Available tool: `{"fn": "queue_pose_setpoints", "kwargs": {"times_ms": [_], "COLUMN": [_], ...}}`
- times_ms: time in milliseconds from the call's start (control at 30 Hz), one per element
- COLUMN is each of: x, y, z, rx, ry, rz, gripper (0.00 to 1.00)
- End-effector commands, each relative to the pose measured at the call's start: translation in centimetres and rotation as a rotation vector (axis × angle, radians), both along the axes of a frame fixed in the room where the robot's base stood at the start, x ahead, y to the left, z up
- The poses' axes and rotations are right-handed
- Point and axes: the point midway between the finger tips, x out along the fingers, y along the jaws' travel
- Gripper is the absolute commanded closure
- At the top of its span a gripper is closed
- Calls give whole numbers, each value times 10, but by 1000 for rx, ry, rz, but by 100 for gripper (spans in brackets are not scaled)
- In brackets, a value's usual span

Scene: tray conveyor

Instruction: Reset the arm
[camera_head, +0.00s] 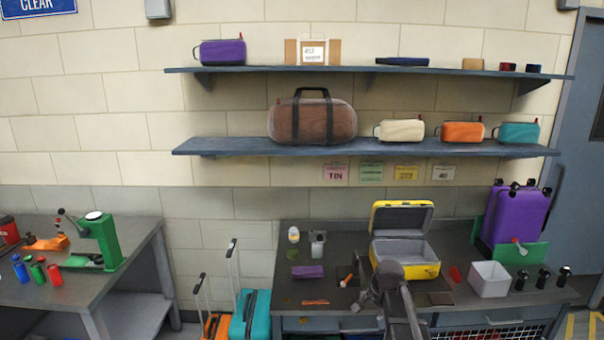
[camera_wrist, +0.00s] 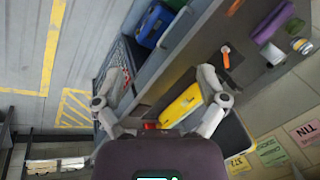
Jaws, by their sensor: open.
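My gripper (camera_wrist: 160,80) is open in the wrist view, its two grey fingers spread wide with nothing between them touching either one. In the head view my arm reaches up from the bottom over the front of the right workbench (camera_head: 290,262), in front of an open yellow case (camera_head: 425,270). The case has a grey lining and its lid is up. In the wrist view the yellow case (camera_wrist: 180,103) shows beyond the gap between the fingers, partly hidden by the right finger. In the head view the fingertips are hard to make out.
A white bin (camera_head: 489,279), a purple suitcase (camera_head: 518,215) and dark bottles stand right of the case. A purple block (camera_head: 307,272) and small items lie left. Two shelves (camera_head: 360,148) hold bags above. Suitcases (camera_head: 250,315) stand on the floor between the benches.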

Motion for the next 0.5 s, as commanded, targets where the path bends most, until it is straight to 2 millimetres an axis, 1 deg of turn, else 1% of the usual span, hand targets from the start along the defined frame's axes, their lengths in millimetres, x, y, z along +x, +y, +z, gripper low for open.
{"fn": "queue_pose_setpoints", "kwargs": {"times_ms": [33, 300, 400, 500], "x": [-25, -121, -152, -175], "y": [7, 31, 36, 39], "z": [-2, -9, -10, -11], "rx": [-28, -167, -202, -225], "ry": [19, 128, 166, 196], "rz": [73, 502, 643, 756], "gripper": [9, 9, 9, 9]}}
